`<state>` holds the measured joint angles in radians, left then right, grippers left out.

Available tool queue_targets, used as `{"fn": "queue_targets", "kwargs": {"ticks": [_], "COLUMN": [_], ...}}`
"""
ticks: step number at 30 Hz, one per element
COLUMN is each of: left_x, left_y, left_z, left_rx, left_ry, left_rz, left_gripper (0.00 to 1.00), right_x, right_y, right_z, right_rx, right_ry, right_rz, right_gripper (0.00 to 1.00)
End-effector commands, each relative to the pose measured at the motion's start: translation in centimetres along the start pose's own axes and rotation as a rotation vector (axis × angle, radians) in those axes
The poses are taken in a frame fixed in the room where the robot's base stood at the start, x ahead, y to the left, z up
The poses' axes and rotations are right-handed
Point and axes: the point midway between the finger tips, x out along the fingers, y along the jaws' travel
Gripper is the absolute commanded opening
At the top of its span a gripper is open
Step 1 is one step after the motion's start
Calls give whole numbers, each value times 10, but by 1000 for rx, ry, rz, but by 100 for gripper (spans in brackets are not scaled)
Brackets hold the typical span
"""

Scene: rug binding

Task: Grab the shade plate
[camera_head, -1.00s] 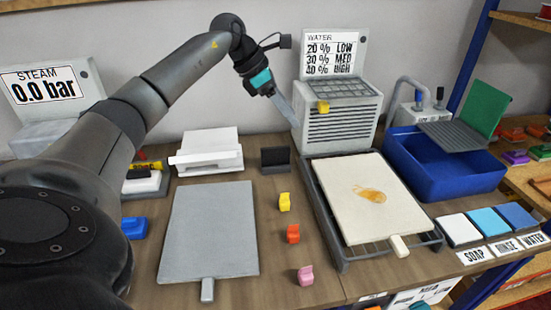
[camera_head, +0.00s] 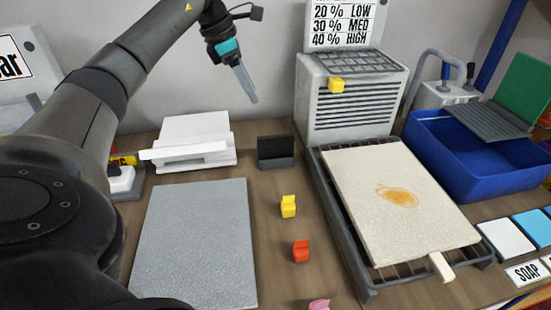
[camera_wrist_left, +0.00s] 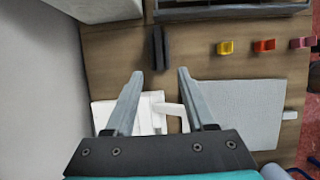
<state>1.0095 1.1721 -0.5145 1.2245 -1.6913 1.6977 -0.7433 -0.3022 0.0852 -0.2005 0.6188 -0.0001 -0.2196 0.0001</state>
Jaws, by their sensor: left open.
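A small dark upright plate in a stand (camera_head: 276,152) is on the table between the white stand and the ribbed box; I take it as the shade plate. In the left wrist view the dark plate (camera_wrist_left: 158,48) shows edge-on, just beyond my fingertips and in line with the gap between them. My left gripper (camera_head: 252,99) is open and empty, above and a little left of the plate in the head view. Its two spread fingers (camera_wrist_left: 160,72) show in the wrist view. My right gripper is not in view.
A white stand (camera_head: 192,142) is left of the plate, a large grey slab (camera_head: 197,240) in front. Yellow (camera_head: 288,206) and red (camera_head: 301,250) pieces lie nearby. The ribbed water box (camera_head: 350,105), dark rack (camera_head: 345,245) with a stained panel (camera_head: 375,190) and blue basin (camera_head: 470,160) are right.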

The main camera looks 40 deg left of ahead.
Motion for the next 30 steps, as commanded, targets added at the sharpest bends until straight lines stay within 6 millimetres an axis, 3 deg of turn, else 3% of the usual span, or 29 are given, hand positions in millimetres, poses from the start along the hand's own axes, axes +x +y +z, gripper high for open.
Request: {"fn": "queue_targets", "kwargs": {"ticks": [1,8,18,30], "left_x": [9,24,93,132], "left_y": [0,0,-1,1], "left_z": [-4,-5,-5,-2], "left_rx": [0,0,0,0], "left_ry": [0,1,0,-2], "left_rz": [0,-3,-4,-4], "left_gripper": [55,55,55,55], "right_x": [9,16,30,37], "right_y": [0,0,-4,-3], "right_z": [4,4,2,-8], "right_rx": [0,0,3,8], "right_ry": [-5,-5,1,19], "right_rz": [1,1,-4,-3], "right_gripper": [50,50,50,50]}}
